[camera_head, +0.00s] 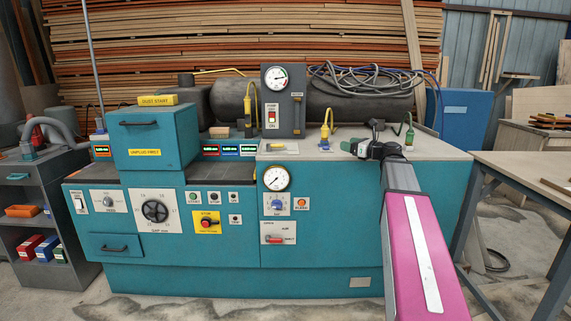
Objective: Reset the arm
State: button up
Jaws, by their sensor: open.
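My arm reaches up from the bottom right, with a magenta link and a grey link showing. My gripper (352,147) is at its far end, small in the picture, over the right part of the machine's pale top (315,150). It points to the left and is open, with nothing seen between its fingers. Whether it touches the top cannot be told. The teal machine (320,235) stands in front of me, and my arm hides part of its right end.
A yellow-handled valve (326,128) stands just left of my gripper, a green one (409,132) to its right. A gauge panel (283,100) and dark tank (345,103) are behind. A wooden table (530,175) is right, a grey shelf cart (40,215) left.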

jog(key=s+a+f+n+g+h, duration=0.2)
jog(key=s+a+f+n, duration=0.15)
jog(key=f, duration=0.45)
jog(key=s+a+f+n+g+h, duration=0.1)
jog(key=s+a+f+n+g, duration=0.2)
jog(key=f, duration=0.5)
jog(key=s+a+f+n+g+h, duration=0.2)
jog(key=s+f+n, duration=0.25)
jog(key=f, duration=0.35)
jog(key=s+d+f+n+g+h, duration=0.1)
jog(key=s+f+n+g+h, duration=0.4)
jog(key=s+f+n, duration=1)
notch_tip(320, 180, down, 3)
jog(key=s+h, duration=0.2)
jog(key=shift+s+d+f+n+g+h, duration=0.15)
jog(key=shift+s+d+n+g+h, duration=0.05)
jog(key=shift+s+n+g+h, duration=0.2)
